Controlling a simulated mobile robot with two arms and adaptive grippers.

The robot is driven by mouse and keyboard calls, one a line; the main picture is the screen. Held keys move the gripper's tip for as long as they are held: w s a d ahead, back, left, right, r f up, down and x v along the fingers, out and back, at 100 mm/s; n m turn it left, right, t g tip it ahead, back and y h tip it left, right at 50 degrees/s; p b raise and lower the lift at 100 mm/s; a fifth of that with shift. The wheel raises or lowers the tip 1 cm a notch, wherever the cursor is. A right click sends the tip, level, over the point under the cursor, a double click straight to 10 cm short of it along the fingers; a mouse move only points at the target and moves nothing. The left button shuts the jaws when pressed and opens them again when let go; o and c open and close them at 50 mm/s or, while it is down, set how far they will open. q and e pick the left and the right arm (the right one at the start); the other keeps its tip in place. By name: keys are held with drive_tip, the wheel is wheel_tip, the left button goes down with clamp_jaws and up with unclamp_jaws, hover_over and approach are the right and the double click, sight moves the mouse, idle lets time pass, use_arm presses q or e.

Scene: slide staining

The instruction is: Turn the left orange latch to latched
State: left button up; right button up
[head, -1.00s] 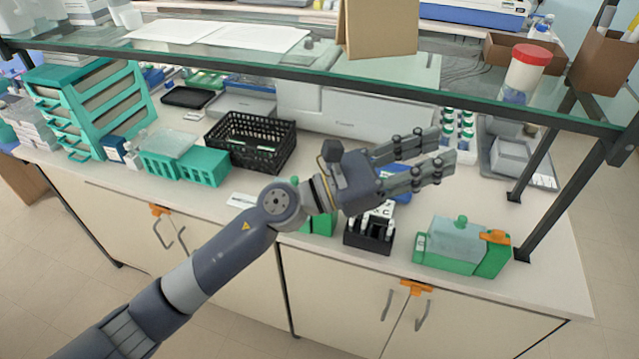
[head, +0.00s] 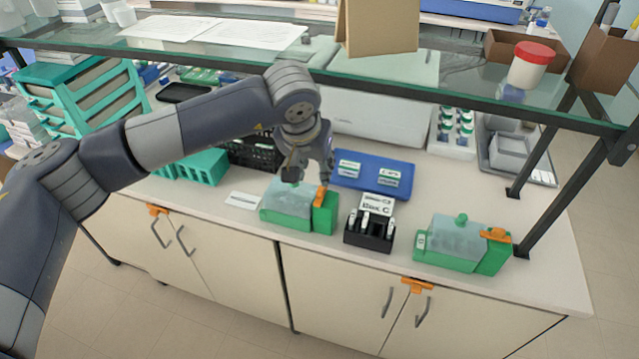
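The left green box (head: 272,217) with a pale translucent lid stands on the bench, with an orange latch (head: 320,197) at its right end. A similar right green box (head: 490,262) has an orange latch (head: 496,235) lying across its top right. My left gripper (head: 309,180) points down over the left box, fingers apart and nothing visible between them. Its fingers hang close to the left box's latch; I cannot tell whether they touch it. The gripper hides part of the box's lid. My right gripper is not in view.
A black slide rack (head: 369,238) stands between the boxes, with a blue tray (head: 375,168) behind. A glass shelf (head: 450,95) runs above the bench. Orange pieces also sit on the cabinet doors, left (head: 158,209) and right (head: 417,286). The front bench strip is clear.

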sight(320, 189)
use_arm(q)
drive_tip(key=p+x, duration=0.3)
drive_tip(key=x, duration=0.5)
drive_tip(key=shift+f, duration=0.25)
drive_tip(key=shift+w+d+f, duration=0.1)
drive_tip(key=shift+w+f, duration=0.1)
drive_tip(key=shift+f, duration=0.25)
clamp_jaws()
